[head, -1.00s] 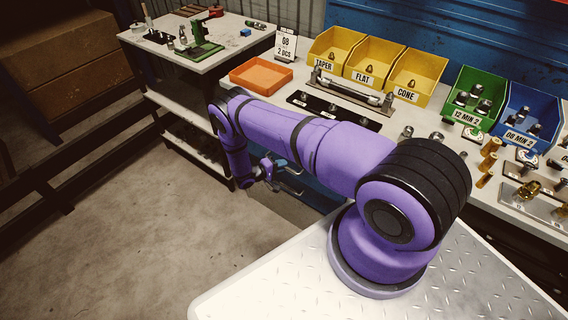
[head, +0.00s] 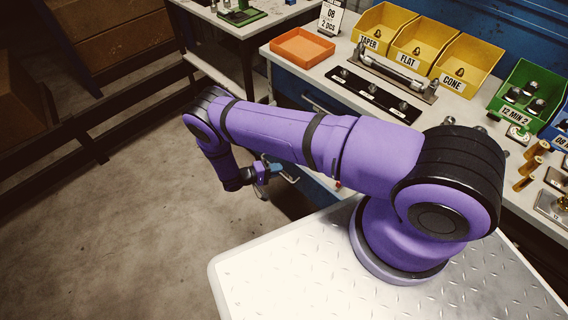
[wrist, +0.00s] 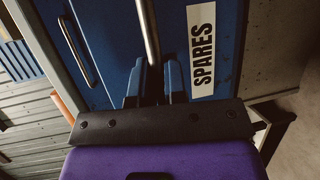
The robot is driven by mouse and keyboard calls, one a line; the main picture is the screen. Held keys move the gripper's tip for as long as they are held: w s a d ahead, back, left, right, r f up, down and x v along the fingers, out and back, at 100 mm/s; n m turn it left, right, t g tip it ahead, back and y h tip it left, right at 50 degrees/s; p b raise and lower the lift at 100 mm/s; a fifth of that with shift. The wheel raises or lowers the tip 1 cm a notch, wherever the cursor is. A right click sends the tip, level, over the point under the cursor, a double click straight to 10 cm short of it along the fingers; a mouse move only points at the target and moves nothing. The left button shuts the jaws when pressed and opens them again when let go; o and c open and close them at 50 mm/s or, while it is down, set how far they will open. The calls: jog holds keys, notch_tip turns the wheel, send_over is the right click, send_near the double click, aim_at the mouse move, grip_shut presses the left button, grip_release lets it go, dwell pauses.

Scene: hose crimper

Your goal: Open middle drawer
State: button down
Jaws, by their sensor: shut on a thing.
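The middle drawer is a blue front with a white SPARES label (wrist: 203,48) in the wrist view. Its metal bar handle (wrist: 148,32) runs down the picture between my fingers. My gripper (wrist: 154,86) is shut on this handle; the fingertips lie close to the drawer front. In the head view my gripper (head: 263,174) is low in front of the bench, and my arm hides most of the drawers. How far the drawer stands out from the cabinet I cannot tell clearly.
Another drawer handle (wrist: 78,50) lies beside it, toward the bench top. On the bench are an orange tray (head: 302,47), yellow bins (head: 421,47), a green bin (head: 530,90) and a black strip with fittings (head: 374,95). The floor (head: 120,230) at left is clear.

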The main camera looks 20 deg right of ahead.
jog(key=shift+s+a, duration=0.1)
jog(key=shift+a, duration=0.4)
jog(key=c, duration=1.2)
grip_release()
jog(key=shift+o, duration=0.2)
jog(key=a+r, duration=0.2)
jog(key=a, duration=0.8)
jog(key=shift+w+a, duration=0.25)
jog(key=shift+a, duration=0.05)
